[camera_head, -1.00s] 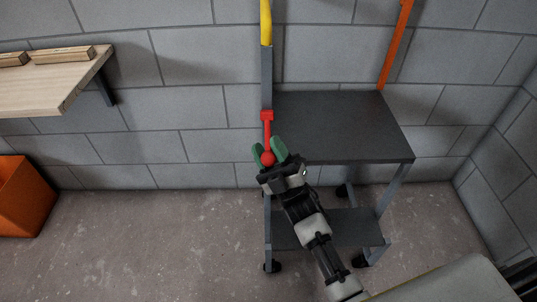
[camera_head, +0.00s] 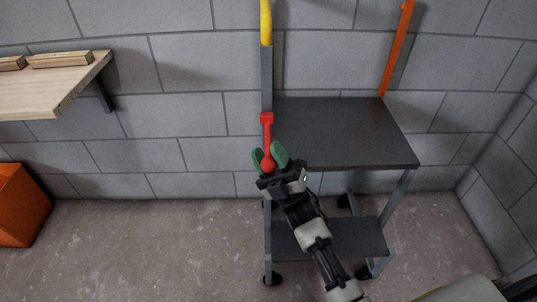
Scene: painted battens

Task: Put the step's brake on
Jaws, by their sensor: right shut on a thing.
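The step (camera_head: 345,125) is a dark grey two-tread unit on black castors, standing against the block wall. Its brake lever (camera_head: 268,140) is red, mounted on the left upright, and hangs down to a round red knob (camera_head: 268,166). My right gripper (camera_head: 269,158) comes up from below, its green fingers shut around the knob. The lower tread (camera_head: 345,238) is partly covered by my right arm. My left gripper is out of view.
A yellow grip (camera_head: 266,22) tops the left upright, and an orange rail (camera_head: 397,48) rises at the back right. A wooden shelf (camera_head: 60,88) with battens (camera_head: 60,60) and an orange bin (camera_head: 20,205) are at left. Floor (camera_head: 150,250) between bin and step is clear.

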